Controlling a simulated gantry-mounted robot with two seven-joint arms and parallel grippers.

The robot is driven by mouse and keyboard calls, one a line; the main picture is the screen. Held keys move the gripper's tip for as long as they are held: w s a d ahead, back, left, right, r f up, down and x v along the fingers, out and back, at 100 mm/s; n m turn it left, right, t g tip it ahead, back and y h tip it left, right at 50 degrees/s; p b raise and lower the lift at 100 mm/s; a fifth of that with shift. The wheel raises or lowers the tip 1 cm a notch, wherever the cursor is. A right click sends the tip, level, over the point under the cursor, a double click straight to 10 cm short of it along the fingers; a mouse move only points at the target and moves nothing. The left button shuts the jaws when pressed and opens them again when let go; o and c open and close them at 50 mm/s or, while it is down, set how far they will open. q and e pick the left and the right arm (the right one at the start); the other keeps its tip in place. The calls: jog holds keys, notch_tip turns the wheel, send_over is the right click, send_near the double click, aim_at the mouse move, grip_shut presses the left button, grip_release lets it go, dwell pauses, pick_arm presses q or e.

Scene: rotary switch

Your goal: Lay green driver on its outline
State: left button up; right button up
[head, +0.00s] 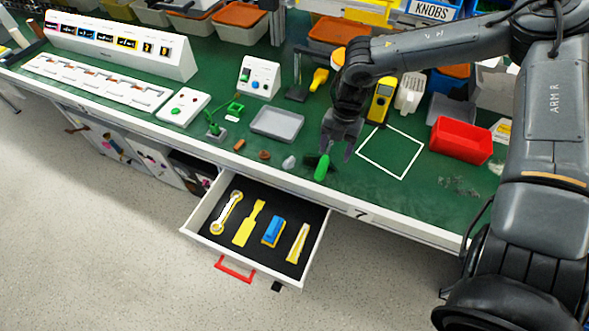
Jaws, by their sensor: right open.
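The green driver (321,168) is near the front edge of the green bench, above the open drawer. Its green handle shows; a dark patch beside it is too small to make out. My right gripper (336,154) points down at the bench with its fingers spread. Its left finger is close to the driver's handle; I cannot tell whether they touch. A white square outline (372,164) is marked on the bench just right of the gripper, and its inside is bare. No driver-shaped outline can be made out. My left gripper is not in view.
An open drawer (204,238) with yellow and blue tools juts out below. A grey tray (277,135) lies left of the gripper. A yellow meter (381,100) and a red bin (460,140) stand behind and right of the square. Small lumps lie by the front edge.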

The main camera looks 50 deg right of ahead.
notch_tip(320, 180, up, 2)
jog(key=w+n+h+b, duration=0.1)
jog(key=w+h, duration=0.1)
jog(key=w, duration=0.1)
jog(key=b, duration=0.2)
send_over(324, 161)
jog(key=f, duration=0.4)
jog(key=shift+d+f, duration=0.3)
jog(key=shift+f, duration=0.1)
jog(key=shift+a+f+b, duration=0.2)
jog(key=shift+f+b, duration=0.7)
jog(key=shift+f, duration=1.7)
grip_shut()
jog(key=shift+r, duration=0.2)
